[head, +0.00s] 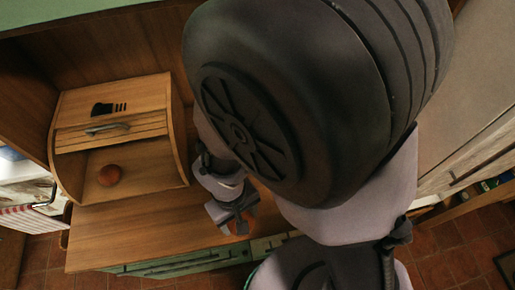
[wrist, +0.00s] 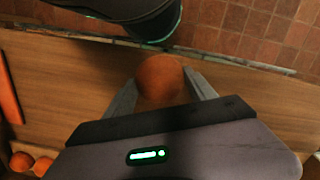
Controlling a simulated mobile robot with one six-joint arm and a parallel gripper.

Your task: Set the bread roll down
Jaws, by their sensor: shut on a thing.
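My gripper (head: 240,222) is over the right part of the wooden counter in the head view. It is shut on a round brown bread roll (wrist: 160,79), which sits between the two fingers in the wrist view. A little of this roll (head: 239,227) shows below the fingers in the head view. The roll appears over the counter top; I cannot tell whether it touches the wood.
The wooden counter (head: 135,235) is clear between the bread box and my gripper. Its front edge lies above a tiled floor (wrist: 270,35). In the wrist view, two round brown shapes (wrist: 22,161) show at the lower left. A pale cabinet stands at the right.

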